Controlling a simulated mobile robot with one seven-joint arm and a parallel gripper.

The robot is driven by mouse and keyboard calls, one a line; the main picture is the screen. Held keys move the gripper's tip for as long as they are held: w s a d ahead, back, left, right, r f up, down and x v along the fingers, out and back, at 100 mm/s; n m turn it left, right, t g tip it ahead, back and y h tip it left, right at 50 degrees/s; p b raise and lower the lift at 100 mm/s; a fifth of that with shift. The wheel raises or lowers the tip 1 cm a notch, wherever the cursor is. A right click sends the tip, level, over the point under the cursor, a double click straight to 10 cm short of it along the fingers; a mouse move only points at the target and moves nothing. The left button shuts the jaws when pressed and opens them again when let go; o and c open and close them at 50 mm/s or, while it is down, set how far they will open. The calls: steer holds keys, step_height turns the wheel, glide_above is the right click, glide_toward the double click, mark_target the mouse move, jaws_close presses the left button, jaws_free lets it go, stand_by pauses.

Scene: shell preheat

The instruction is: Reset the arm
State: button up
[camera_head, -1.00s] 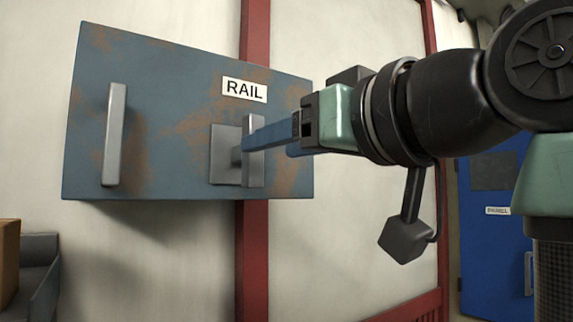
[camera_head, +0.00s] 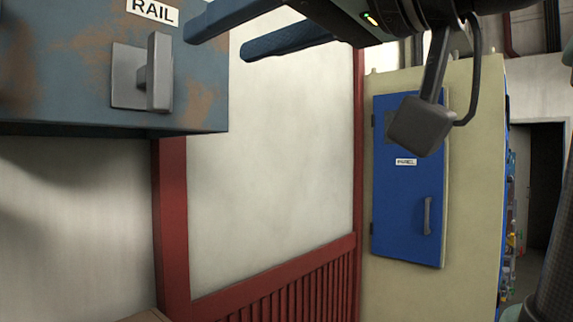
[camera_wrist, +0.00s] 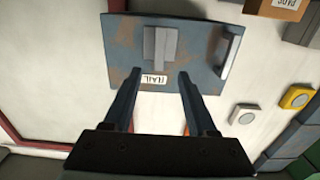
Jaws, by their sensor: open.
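My gripper (camera_head: 216,36) is open and empty at the top of the head view, its two blue fingers spread apart. It also shows in the wrist view (camera_wrist: 157,95), with both fingers pointing at the box marked RAIL. The rusty blue-grey RAIL box (camera_head: 60,80) is on the wall at the left of the head view, partly cut off. Its grey handle or switch (camera_head: 158,72) stands out from a square plate. In the wrist view the RAIL box (camera_wrist: 200,65) looks upside down, with its switch (camera_wrist: 160,50) and bar handle (camera_wrist: 229,55) visible. The fingers look clear of the switch.
A blue cabinet (camera_head: 408,200) with a handle is on a cream wall at the right. Red posts (camera_head: 172,220) and a slatted red panel are below. A grey button (camera_wrist: 244,114) and a yellow button (camera_wrist: 296,98) show in the wrist view. A doorway (camera_head: 540,190) is far right.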

steer(key=shift+w, duration=0.1)
steer(key=w+d+f+m+t+h, duration=0.3)
steer(key=w+f+m+t+h, duration=0.35)
steer(key=t, duration=0.35)
steer(key=s+d+f+m+t+h, duration=0.2)
steer(key=s+t+h, duration=0.4)
steer(key=s, duration=0.4)
steer(key=shift+s+f+m+h, duration=0.35)
steer(key=shift+f+m+h, duration=0.4)
steer(key=shift+m+h, duration=0.1)
steer(key=shift+d, duration=0.1)
